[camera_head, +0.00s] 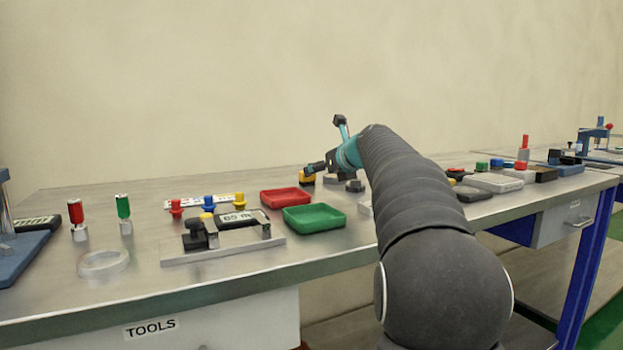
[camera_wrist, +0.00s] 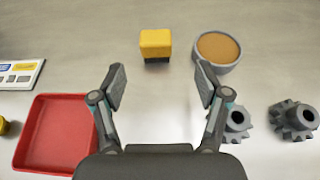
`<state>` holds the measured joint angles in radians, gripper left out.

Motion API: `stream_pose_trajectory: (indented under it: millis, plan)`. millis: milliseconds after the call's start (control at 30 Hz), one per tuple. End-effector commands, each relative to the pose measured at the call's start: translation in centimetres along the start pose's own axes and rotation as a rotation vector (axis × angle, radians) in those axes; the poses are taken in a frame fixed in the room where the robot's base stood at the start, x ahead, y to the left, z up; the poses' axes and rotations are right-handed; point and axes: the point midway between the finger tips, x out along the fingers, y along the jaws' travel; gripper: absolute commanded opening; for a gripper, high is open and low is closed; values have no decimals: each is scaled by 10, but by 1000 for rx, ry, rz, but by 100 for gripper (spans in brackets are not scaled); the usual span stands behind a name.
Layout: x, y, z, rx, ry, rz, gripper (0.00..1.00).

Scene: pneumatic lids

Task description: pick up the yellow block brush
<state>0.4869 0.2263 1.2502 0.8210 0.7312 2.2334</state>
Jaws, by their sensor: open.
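The yellow block brush (camera_wrist: 155,44) stands on the metal table, ahead of my gripper (camera_wrist: 161,84) in the wrist view. It lies roughly in line with the gap between the two fingers, a little beyond their tips. My gripper is open and empty, with its fingers spread wide. In the head view, the brush (camera_head: 307,178) is a small yellow patch beside my gripper, which partly hides it there.
A round grey dish with a tan top (camera_wrist: 218,50) stands close to the right of the brush. Dark grey gears (camera_wrist: 294,120) lie by the right finger. A red tray (camera_wrist: 55,135) is at left, a green tray (camera_head: 314,218) nearer the table's front.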

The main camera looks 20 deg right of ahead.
Motion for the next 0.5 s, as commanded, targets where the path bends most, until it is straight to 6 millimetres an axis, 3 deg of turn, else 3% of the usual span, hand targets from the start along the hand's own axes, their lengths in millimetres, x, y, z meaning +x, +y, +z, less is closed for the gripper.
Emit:
stream_pose_trajectory:
  millis: [100,367,500]
  plan:
    - [20,4,1,-2,0,5,75]
    - [36,2,1,-1,0,2,75]
    - [53,1,2,-1,1,0,75]
